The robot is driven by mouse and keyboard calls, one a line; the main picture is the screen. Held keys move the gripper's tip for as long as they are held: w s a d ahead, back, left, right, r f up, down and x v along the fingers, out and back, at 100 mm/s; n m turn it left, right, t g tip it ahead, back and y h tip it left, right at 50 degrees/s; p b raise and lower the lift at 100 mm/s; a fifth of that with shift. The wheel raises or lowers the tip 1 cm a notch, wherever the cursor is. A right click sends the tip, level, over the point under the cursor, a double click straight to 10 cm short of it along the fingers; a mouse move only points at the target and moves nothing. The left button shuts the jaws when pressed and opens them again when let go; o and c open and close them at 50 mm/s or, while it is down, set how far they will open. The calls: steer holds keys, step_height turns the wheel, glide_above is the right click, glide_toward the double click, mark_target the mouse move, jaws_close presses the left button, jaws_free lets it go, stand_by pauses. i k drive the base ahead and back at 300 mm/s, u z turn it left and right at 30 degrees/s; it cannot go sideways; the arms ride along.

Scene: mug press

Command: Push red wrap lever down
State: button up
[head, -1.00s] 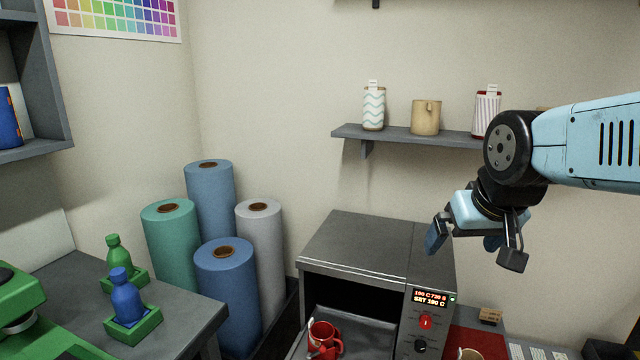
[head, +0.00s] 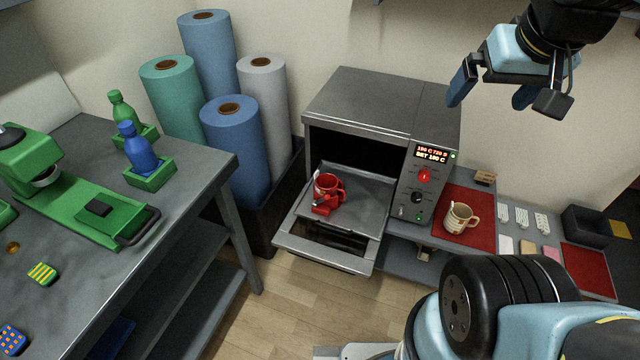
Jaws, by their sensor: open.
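A red mug (head: 328,186) stands on the pulled-out tray (head: 362,205) of a grey oven, its handle to the right. A red wrap part (head: 322,208) sticks out at its near side; it is too small to tell which piece is the lever or how it is set. A thin pale piece shows at the mug's upper left. My gripper (head: 487,102) is open and empty, high up at the upper right, well apart from the mug and above the oven's right side.
The oven (head: 365,100) has its front open and a control panel (head: 427,180) on the right. A beige mug (head: 459,218) stands on a red mat (head: 470,200). Fabric rolls (head: 233,140) stand left of the oven. A bench (head: 190,200) with a green press (head: 80,200) is at the left.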

mark_target(326, 197)
steer(key=k, duration=1.25)
steer(key=u, duration=0.4)
steer(key=i, duration=1.65)
steer(key=z, duration=0.45)
